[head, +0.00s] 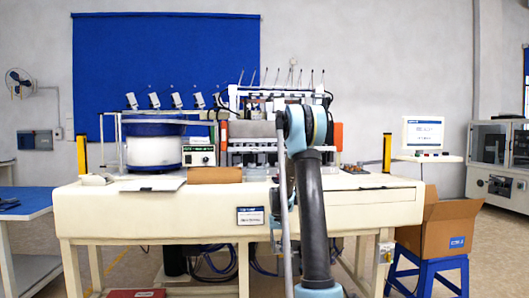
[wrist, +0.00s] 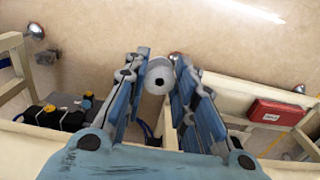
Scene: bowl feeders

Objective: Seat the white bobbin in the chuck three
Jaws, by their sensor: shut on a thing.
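In the wrist view my gripper (wrist: 161,68) is shut on the white bobbin (wrist: 159,77), which sits between the two blue-grey fingers with its round end and dark centre hole showing. In the head view my arm rises in front of the table and hides part of the machine; the gripper and bobbin cannot be made out there. The winding machine (head: 252,146) stands at the middle back of the table with a row of white parts along its front. I cannot tell which of these is chuck three.
A cream table (head: 165,207) carries a blue-and-white bowl feeder (head: 152,150), a control box (head: 201,155) and a shallow brown box (head: 214,175). A cardboard box (head: 448,222) stands on a blue stool at right. Below the bobbin, the wrist view shows floor, frame beams and a red box (wrist: 275,112).

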